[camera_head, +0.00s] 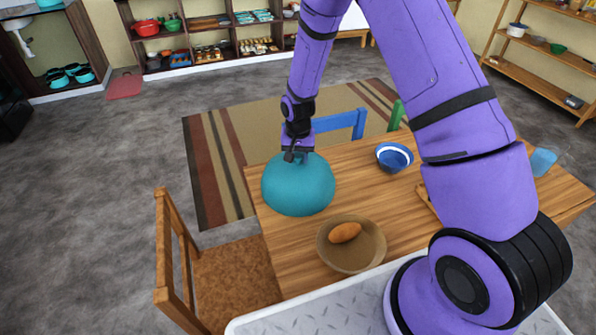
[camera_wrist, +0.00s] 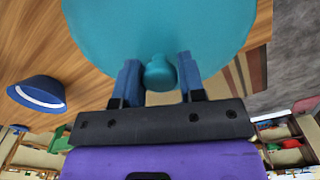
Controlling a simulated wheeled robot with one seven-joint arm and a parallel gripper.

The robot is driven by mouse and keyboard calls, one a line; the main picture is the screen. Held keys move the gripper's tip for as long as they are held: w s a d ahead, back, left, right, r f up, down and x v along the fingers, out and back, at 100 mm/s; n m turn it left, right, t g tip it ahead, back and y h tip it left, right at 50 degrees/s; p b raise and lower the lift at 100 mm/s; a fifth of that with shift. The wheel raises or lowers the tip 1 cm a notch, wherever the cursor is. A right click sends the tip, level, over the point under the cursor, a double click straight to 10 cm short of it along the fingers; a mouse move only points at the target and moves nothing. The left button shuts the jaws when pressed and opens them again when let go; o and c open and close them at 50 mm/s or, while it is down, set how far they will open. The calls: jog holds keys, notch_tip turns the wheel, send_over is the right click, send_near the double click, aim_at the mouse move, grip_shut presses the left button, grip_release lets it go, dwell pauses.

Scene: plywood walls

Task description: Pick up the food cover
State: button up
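The food cover (camera_head: 298,186) is a teal dome with a small round knob on top. It sits on the wooden table near its far left corner. In the wrist view the teal dome (camera_wrist: 160,28) fills the upper middle of the picture. My gripper (camera_head: 296,155) is right above the top of the cover, pointing down. In the wrist view my gripper (camera_wrist: 159,76) has its two blue fingers apart, one on each side of the knob (camera_wrist: 160,74). Small gaps show between the knob and the fingers. What is under the cover is hidden.
A brown bowl (camera_head: 338,266) with an orange-brown food item (camera_head: 345,233) stands near the cover. A blue bowl (camera_head: 394,157) is farther right on the table (camera_head: 290,250). A wooden chair (camera_head: 165,250) is at the left and a blue chair (camera_head: 340,122) behind.

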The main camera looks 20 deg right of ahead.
grip_shut()
